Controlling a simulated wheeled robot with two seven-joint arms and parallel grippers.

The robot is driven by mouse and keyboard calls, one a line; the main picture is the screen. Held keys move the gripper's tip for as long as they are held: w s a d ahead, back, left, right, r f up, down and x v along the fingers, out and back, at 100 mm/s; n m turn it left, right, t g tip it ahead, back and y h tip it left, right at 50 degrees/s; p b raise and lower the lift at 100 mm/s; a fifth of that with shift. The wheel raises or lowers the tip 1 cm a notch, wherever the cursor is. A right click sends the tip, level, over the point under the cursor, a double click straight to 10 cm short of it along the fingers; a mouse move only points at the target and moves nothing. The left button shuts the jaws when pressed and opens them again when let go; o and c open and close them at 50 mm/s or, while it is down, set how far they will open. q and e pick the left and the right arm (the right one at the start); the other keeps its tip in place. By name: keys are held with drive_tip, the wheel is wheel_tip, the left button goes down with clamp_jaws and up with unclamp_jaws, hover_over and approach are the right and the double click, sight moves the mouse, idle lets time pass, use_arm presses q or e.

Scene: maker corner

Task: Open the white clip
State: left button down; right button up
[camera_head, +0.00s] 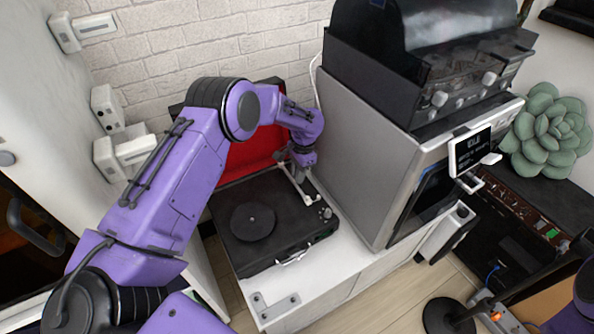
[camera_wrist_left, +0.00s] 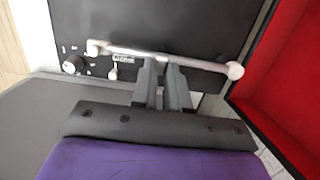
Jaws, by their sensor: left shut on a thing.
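A black record player (camera_head: 275,220) with a raised red-lined lid (camera_head: 245,153) stands on a white cabinet. Its pale tonearm (camera_head: 300,186) lies along the right side of the deck, and it crosses the left wrist view as a bar (camera_wrist_left: 190,57). My left gripper (camera_head: 299,160) reaches down there; its fingers (camera_wrist_left: 165,72) are shut on the bar near its middle. A small white piece (camera_wrist_left: 113,72) sits on the deck close to the bar; I cannot tell whether it is the white clip. My right gripper is not in view.
A tall grey machine (camera_head: 365,150) with a black unit on top stands close to the right of the record player. A brick wall (camera_head: 210,45) is behind. A metal bracket (camera_head: 275,305) lies on the cabinet's front. A succulent (camera_head: 548,135) is far right.

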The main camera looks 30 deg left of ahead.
use_arm(q)
drive_tip(key=shift+w+d+f+g, duration=0.1)
drive_tip(key=shift+d+g, duration=0.05)
drive_tip(key=shift+g, duration=0.25)
idle(0.3)
drive_tip(key=c, duration=1.1)
unclamp_jaws()
drive_tip(key=r, duration=0.2)
drive_tip(key=w+r, duration=0.1)
drive_tip(key=r, duration=0.4)
drive_tip(key=shift+w+d+r, duration=0.2)
drive_tip(key=shift+d, duration=0.2)
